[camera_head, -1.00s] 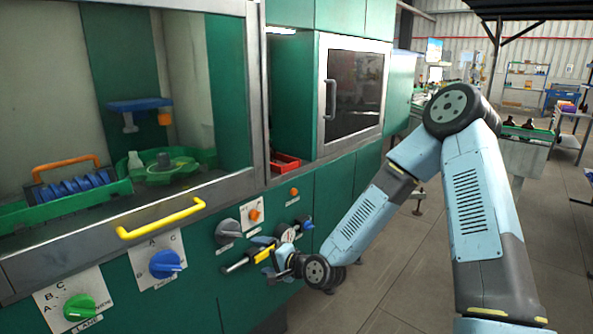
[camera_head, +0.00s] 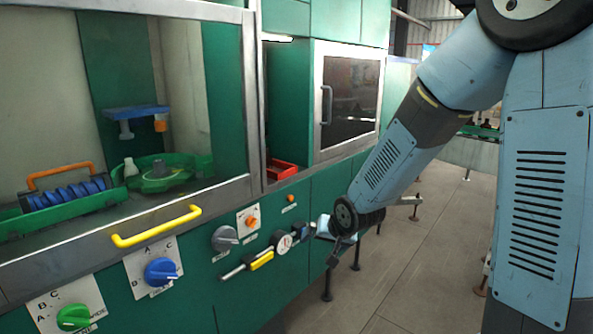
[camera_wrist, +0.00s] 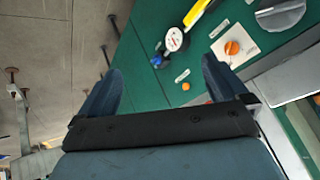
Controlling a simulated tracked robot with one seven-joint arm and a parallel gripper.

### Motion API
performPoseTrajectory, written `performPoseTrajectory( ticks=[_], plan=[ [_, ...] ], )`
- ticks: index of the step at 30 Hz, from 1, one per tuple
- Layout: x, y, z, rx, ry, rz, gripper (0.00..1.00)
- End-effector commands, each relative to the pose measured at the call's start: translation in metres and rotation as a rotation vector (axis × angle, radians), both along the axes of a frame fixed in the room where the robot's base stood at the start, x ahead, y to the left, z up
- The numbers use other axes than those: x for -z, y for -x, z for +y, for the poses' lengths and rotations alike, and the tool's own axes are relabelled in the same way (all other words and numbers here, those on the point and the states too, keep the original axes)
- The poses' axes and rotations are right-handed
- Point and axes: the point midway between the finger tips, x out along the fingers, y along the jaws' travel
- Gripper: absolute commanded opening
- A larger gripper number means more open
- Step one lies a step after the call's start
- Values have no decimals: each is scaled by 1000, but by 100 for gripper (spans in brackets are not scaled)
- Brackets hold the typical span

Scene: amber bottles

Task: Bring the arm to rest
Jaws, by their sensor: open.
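My gripper (camera_wrist: 160,75) is open in the wrist view. Its two blue fingers stand wide apart with nothing between them, and the green machine front and grey floor show beyond. In the head view my light blue arm reaches down from the right edge, with its wrist in front of the machine's lower panel. The fingers there are small and partly hidden by the wrist. They are close to a round gauge (camera_head: 284,243) and a yellow-gripped lever (camera_head: 261,260), right of the lever; I cannot tell the exact gap.
The green machine's panel carries a grey knob (camera_head: 225,238), a blue knob (camera_head: 161,271), a green knob (camera_head: 73,317) and an orange button (camera_head: 252,223). A yellow handle (camera_head: 157,226) juts from the window frame. A red tray (camera_head: 281,170) sits in a recess.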

Motion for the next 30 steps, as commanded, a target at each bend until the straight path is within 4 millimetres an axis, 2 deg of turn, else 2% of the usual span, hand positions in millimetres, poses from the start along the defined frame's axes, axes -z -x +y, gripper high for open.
performPoseTrajectory(
  ticks=[1,8,14,23,30],
  plan=[
    [-12,4,-9,5,34,-7,100],
    [-55,29,-50,29,172,2,100],
    [-94,61,-82,50,258,18,100],
    [-144,123,-121,69,330,58,100],
    [-175,182,-144,64,340,95,100]
  ],
)
